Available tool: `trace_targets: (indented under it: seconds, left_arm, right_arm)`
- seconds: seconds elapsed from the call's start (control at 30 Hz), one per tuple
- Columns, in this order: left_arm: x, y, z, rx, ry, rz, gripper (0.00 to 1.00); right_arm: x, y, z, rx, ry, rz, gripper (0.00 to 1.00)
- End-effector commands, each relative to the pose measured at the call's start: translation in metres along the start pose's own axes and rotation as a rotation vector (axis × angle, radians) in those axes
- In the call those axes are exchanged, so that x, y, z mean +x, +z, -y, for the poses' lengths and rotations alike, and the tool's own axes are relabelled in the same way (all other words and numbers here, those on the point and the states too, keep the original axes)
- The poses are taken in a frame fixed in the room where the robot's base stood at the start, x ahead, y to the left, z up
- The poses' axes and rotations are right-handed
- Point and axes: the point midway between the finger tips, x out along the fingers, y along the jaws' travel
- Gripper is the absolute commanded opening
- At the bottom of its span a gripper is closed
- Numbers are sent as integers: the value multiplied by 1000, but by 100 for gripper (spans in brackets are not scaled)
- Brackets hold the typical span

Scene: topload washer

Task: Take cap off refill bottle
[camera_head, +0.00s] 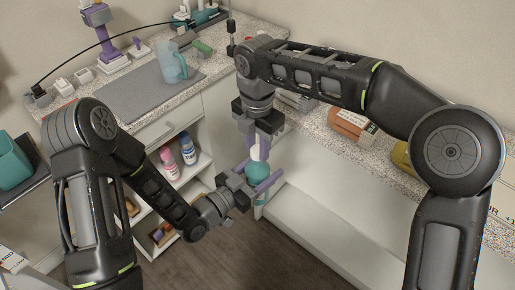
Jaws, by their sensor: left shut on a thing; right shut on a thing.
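The teal refill bottle (258,170) is held upright in the air in front of the shelf unit and the white washer. My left gripper (254,184) comes in from the left and is shut around the bottle's body, with its purple fingers on either side. My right gripper (258,148) points down from above and is shut on the pale cap (255,153) at the bottle's top. The cap is mostly hidden by the fingers. I cannot tell whether it is still seated on the bottle's neck.
Pink and blue bottles (188,149) stand on the open shelf at left. A blue pitcher (171,63) stands on the grey mat (135,95) on the speckled counter. An orange item (349,123) lies on the right counter. The wooden floor (235,250) below is clear.

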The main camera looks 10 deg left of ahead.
Motion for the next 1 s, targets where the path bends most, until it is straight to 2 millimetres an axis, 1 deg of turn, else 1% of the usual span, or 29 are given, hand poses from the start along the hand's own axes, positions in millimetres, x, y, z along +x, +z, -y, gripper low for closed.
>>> trace_targets:
  seconds: [0.2, 0.6, 0.67, 0.8, 1.0]
  left_arm:
    - [0, 0, 0, 0, 0, -1, 0]
    - [0, 0, 0, 0, 0, -1, 0]
    - [0, 0, 0, 0, 0, -1, 0]
    - [0, 0, 0, 0, 0, -1, 0]
    - [0, 0, 0, 0, 0, -1, 0]
  right_arm:
    - [-6, 0, 0, -1, 1, 0, 0]
    - [-8, 0, 0, 0, 0, 0, 0]
    - [-12, 0, 0, 0, 1, 0, 0]
    - [-29, 0, 0, 0, 3, 0, 0]
    - [-43, -1, 0, -1, -1, 3, 0]
